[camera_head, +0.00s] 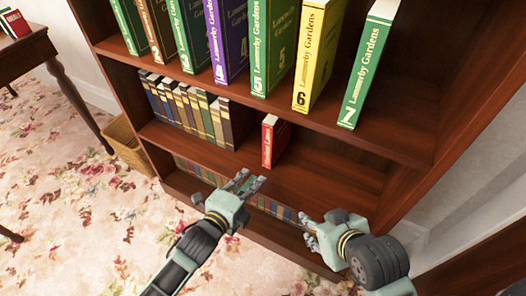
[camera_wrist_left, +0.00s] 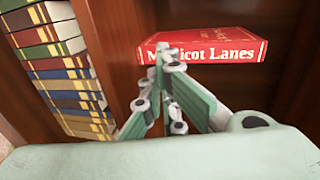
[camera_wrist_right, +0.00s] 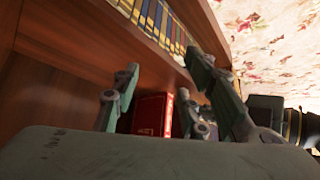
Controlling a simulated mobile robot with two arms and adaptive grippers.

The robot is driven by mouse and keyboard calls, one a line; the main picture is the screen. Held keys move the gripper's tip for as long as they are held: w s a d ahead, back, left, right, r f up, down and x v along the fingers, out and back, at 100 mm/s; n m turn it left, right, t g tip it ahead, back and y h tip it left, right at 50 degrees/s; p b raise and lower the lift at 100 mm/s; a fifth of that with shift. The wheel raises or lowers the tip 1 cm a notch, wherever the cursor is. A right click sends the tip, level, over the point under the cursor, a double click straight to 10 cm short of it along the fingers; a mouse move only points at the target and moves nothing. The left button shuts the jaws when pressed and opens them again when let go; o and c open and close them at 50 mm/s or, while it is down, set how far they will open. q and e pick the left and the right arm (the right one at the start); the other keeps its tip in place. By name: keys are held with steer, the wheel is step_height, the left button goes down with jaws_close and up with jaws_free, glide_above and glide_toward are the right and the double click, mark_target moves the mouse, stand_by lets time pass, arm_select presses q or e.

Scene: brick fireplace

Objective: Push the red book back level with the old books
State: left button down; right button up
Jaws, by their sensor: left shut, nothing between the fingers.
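The red book (camera_head: 267,146) stands upright on the middle shelf, its spine with pale lettering facing out. It also shows in the left wrist view (camera_wrist_left: 215,50). The row of old books (camera_head: 190,110) stands to its left, with a gap between. In the head view its spine looks about in line with theirs; I cannot tell exactly. My left gripper (camera_head: 254,183) is shut and empty, just in front of the book's spine; I cannot tell if it touches. Its fingertips cover part of the lettering in the left wrist view. My right gripper (camera_head: 309,232) is open and empty, lower and to the right.
The top shelf holds large numbered garden books (camera_head: 318,55). More books (camera_head: 270,207) stand on the bottom shelf, partly hidden by my arms. The middle shelf is bare (camera_head: 330,170) right of the red book. A wicker basket (camera_head: 125,145) and a table (camera_head: 25,42) stand at the left.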

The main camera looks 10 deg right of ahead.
arm_select(q)
steer(key=shift+f+p+v, duration=0.15)
steer(key=shift+p+v, duration=0.15)
steer(key=shift+v, duration=0.4)
steer(key=shift+f+p+v, duration=0.15)
steer(key=shift+p+v, duration=0.15)
steer(key=shift+v, duration=0.35)
arm_select(e)
steer(key=s+d+f+g+h, duration=0.1)
steer(key=s+d+f+g, duration=0.1)
steer(key=s, duration=0.5)
steer(key=shift+f+g, duration=0.25)
steer(key=shift+g, duration=0.65)
arm_select(q)
steer(key=shift+s+a, duration=0.15)
